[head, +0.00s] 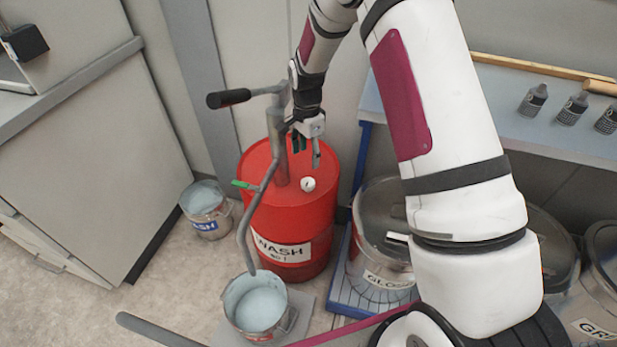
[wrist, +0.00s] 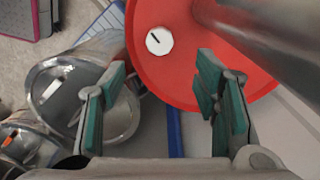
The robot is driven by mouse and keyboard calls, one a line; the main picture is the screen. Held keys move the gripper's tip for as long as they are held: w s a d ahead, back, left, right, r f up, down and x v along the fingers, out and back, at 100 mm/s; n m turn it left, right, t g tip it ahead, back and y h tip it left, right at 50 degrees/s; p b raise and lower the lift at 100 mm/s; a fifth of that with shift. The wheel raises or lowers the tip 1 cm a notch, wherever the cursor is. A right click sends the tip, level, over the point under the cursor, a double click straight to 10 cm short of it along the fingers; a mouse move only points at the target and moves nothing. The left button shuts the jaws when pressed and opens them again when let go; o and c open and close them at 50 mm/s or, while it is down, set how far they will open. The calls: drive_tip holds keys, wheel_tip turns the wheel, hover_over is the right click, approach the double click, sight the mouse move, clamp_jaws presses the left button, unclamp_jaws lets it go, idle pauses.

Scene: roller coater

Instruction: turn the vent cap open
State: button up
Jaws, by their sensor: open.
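The vent cap (head: 308,184) is a small white knob on top of the red drum (head: 290,225) labelled WASH. In the wrist view the cap (wrist: 159,41) is a white many-sided disc with a dark slot mark, near the rim of the red drum top (wrist: 180,75). My gripper (head: 305,155) is above the drum top, close to the pump column and above the cap. In the wrist view my gripper (wrist: 155,85) is open and empty, with the cap beyond the gap between its green-padded fingers. Nothing touches the cap.
A hand pump (head: 279,130) with a black-gripped crank and bent spout rises from the drum beside my gripper. A green-handled valve (head: 243,185) is on its left. A pail (head: 257,303) stands under the spout. Lidded containers (head: 382,230) stand at right, below a bench (head: 520,130) with bottles.

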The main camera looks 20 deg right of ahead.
sight(307, 182)
wheel_tip(307, 182, down, 11)
drive_tip(key=shift+f+b, duration=0.1)
drive_tip(key=shift+b, duration=0.4)
drive_tip(key=c, duration=1.1)
